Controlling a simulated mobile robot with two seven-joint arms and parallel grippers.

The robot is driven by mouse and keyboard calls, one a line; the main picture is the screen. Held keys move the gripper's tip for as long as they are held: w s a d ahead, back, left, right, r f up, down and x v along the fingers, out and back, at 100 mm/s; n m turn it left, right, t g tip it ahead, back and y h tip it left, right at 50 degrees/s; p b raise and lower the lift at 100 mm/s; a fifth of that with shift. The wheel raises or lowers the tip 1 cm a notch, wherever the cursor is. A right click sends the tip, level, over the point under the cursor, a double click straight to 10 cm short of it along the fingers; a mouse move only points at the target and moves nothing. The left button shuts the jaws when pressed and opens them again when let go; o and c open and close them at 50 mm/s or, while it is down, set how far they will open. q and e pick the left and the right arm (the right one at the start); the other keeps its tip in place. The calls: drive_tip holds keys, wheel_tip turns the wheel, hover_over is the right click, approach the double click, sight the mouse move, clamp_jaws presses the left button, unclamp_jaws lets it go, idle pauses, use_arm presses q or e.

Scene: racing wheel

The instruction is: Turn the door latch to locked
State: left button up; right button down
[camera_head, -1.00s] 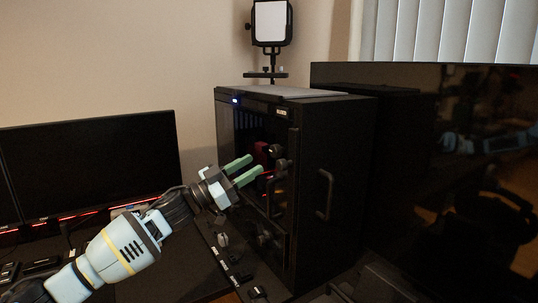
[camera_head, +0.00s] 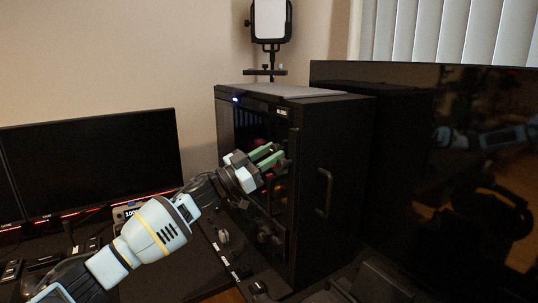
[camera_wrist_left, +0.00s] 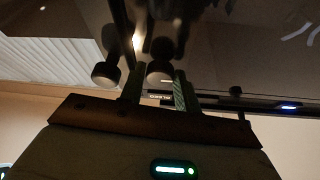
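A black cabinet (camera_head: 335,150) stands on the desk, its glass-front door (camera_head: 240,130) facing left and toward my left arm. My left gripper (camera_head: 272,158) has its green fingers at the door's edge, over the place of the small dark knobs, mostly hiding them in the head view. In the left wrist view, one round dark knob (camera_wrist_left: 160,71) shows between the two spread fingers, and a second knob (camera_wrist_left: 105,74) is just outside them to the left. I cannot tell whether the fingers touch the knob, or which knob is the latch. My right gripper is not in view.
A dark monitor (camera_head: 95,165) is at the left. A large dark glossy screen (camera_head: 450,170) fills the right and shows reflections. A handle (camera_head: 324,193) is on the cabinet's side. A lamp (camera_head: 270,20) rises behind it. Small items lie on the desk in front.

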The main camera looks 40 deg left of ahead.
use_arm(q)
drive_tip(key=c, duration=0.5)
